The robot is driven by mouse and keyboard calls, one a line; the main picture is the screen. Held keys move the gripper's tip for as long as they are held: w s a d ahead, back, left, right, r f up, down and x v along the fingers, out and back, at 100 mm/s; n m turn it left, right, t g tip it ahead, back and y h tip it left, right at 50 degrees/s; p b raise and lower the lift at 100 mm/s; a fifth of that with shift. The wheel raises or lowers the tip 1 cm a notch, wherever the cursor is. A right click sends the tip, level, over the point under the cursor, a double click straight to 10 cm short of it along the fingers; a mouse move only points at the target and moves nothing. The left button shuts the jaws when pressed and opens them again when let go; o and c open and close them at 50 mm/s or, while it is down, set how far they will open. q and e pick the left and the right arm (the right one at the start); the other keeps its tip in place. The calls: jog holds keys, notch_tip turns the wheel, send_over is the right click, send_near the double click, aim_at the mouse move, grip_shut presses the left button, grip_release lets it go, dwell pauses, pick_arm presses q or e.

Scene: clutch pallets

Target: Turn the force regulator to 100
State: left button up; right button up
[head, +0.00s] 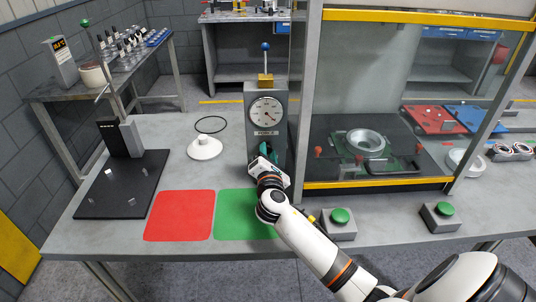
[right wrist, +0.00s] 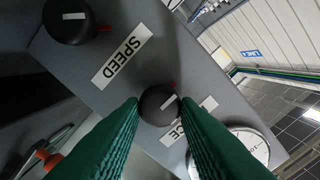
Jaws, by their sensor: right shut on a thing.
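The force regulator is a small black knob (right wrist: 158,103) with a white pointer line, beside a partly covered label ending in "CE". A small red mark shows next to it. My right gripper (right wrist: 158,112), with green ridged fingers, is shut on the knob, one finger on each side. In the head view my right gripper (head: 262,155) is at the front of the grey control column (head: 281,98), and the knob is hidden there. A round white dial (head: 266,111) sits above it on the column; its reading is too small to tell. My left gripper is not in view.
A second black knob (right wrist: 68,20) sits by the label "SPEED" (right wrist: 121,57). A glazed press enclosure (head: 380,100) stands right of the column. A red mat (head: 180,215), a green mat (head: 238,215) and a white round part (head: 205,147) lie left. Green buttons (head: 340,216) stand at the front.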

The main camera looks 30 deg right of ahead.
jog(key=o, duration=0.9)
jog(key=shift+o, duration=0.2)
jog(key=b+v, duration=0.1)
jog(key=v, duration=1.1)
